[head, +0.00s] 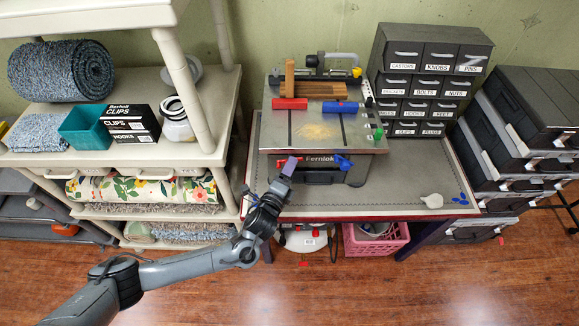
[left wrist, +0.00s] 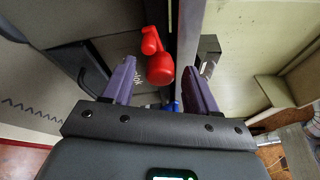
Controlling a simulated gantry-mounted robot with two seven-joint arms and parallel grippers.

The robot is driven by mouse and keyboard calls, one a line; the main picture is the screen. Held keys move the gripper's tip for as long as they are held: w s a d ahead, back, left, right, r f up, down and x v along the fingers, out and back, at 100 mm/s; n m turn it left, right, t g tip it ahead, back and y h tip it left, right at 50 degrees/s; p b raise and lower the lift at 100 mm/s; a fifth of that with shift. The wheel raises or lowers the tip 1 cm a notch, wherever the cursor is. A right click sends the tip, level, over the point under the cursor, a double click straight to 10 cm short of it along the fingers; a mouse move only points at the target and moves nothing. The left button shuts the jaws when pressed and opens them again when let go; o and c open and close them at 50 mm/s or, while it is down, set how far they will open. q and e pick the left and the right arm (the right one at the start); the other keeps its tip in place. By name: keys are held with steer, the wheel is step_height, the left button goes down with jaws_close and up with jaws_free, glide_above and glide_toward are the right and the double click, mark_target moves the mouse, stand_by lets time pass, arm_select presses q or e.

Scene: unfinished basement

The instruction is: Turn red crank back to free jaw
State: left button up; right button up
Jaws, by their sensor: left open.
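The bench machine (head: 377,142), labelled Fernlok, stands on the workbench. A red jaw block (head: 290,103) and a blue jaw block (head: 340,106) sit on its top, in front of brown wooden pieces (head: 325,89). The red crank (left wrist: 160,68) shows in the left wrist view ahead of my left gripper, between the lines of its purple fingers. In the head view my left gripper (head: 290,164) is at the machine's front left and mostly hides that crank. The gripper is open; I cannot tell whether it touches the crank. A blue crank (head: 343,162) is on the front right. My right gripper is out of view.
Drawer cabinets (head: 430,80) stand behind and to the right. A white scoop-like piece (head: 432,200) and small blue bits (head: 460,200) lie on the grey bench top (head: 400,185). A cream shelf (head: 215,145) stands left. A pink basket (head: 375,240) is below the bench.

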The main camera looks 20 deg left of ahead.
arm_select(q)
steer(key=shift+w, duration=0.65)
steer(key=c, duration=1)
steer(key=shift+c, duration=0.2)
steer(key=shift+f, duration=0.1)
